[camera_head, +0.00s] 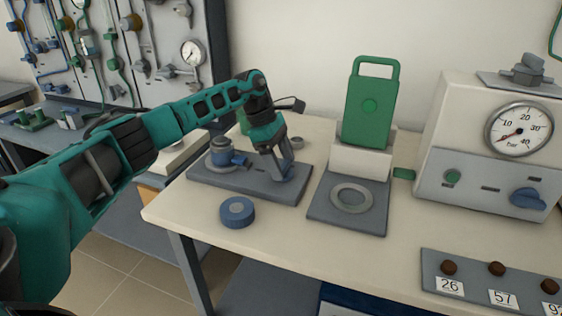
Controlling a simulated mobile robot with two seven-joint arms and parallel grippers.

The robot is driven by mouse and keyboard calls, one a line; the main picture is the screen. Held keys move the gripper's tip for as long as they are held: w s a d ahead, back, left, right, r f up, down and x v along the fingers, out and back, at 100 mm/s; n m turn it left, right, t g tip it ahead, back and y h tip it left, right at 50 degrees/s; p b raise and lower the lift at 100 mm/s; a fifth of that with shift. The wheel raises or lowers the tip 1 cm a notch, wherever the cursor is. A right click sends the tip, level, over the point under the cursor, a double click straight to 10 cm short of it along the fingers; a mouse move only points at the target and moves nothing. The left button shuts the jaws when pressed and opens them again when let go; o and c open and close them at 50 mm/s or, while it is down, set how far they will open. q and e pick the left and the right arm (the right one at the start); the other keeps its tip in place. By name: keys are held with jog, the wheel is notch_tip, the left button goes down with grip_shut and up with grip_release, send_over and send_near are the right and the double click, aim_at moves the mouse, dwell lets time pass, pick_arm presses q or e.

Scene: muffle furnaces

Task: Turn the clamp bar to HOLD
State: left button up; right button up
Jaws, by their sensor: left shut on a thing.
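My left gripper (284,176) reaches in from the left, pointing down over the right part of a dark grey base plate (235,184) on the table. It is shut on a small blue-grey piece low over the plate, which looks like the clamp bar; the fingers cover most of it. A round grey fitting with a blue part (222,157) stands on the left part of the same plate. I cannot read a HOLD mark from here. My right gripper is not in view.
A blue round puck (237,212) lies in front of the plate. To the right stand a green handled block (369,112) on a white block, a plate with a grey ring (351,198), and a gauge box (490,150). A numbered strip (480,284) lies front right.

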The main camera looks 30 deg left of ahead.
pick_arm(q)
jog(key=shift+r, duration=0.1)
jog(key=o, duration=1.1)
jog(key=shift+c, duration=0.2)
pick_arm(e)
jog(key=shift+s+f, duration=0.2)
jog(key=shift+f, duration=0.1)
pick_arm(q)
jog(key=p+v, duration=0.1)
jog(key=v, duration=1.2)
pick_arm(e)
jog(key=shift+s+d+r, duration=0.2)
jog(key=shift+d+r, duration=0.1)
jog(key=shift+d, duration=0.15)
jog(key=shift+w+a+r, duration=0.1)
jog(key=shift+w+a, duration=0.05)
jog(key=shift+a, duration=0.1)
